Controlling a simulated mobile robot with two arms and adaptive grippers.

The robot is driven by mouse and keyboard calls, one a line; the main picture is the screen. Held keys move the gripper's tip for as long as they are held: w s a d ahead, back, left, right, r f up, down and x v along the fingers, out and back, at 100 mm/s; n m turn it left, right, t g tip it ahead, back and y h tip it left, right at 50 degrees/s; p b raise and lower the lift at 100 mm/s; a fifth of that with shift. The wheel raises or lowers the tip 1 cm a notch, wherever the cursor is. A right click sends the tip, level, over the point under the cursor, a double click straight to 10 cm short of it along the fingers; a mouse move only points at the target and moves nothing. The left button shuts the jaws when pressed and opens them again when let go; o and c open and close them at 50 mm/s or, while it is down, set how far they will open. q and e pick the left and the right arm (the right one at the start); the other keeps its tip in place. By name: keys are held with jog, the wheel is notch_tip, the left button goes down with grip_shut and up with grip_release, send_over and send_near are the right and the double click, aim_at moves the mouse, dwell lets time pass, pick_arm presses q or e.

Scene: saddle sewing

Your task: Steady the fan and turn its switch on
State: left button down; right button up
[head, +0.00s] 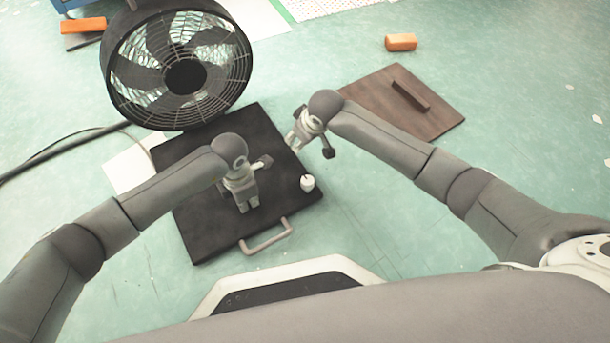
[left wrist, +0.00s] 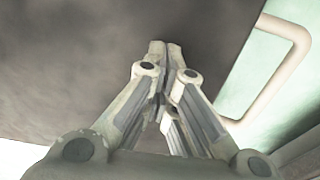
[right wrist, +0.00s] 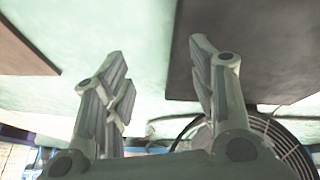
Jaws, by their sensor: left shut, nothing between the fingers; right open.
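The fan (head: 185,75) has a round black cage and stands at the back of a dark base plate (head: 215,232). A small white knob-like part (head: 307,183), perhaps the switch, sits near the plate's right edge. A pale handle (head: 268,238) is on the front edge; it also shows in the left wrist view (left wrist: 285,75). My left gripper (head: 247,206) is shut and empty over the front part of the plate, left of the knob. My right gripper (head: 293,141) is open and empty near the plate's right edge, behind the knob. The fan cage shows partly in the right wrist view (right wrist: 285,145).
A brown board with a raised bar (head: 440,120) lies on the green floor at right. Orange blocks lie at the back right (head: 401,42) and back left (head: 83,25). A black cable (head: 60,158) runs left of the fan.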

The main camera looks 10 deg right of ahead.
jog(key=w+d+r+n+t+y, duration=0.25)
jog(key=w+r+n+t, duration=0.25)
jog(key=w+n, duration=0.25)
jog(key=w+d+r+n+t+y, duration=0.2)
jog(key=w+d+r+n+t, duration=0.1)
jog(key=w+r+n+t, duration=0.4)
jog(key=n+g+y, duration=0.8)
jog(key=n+g, duration=1)
jog(key=n, duration=1.6)
send_near(308, 180)
jog(key=shift+h, duration=0.25)
jog(key=x, duration=1)
jog(key=shift+a+r, duration=0.15)
jog(key=shift+a, duration=0.05)
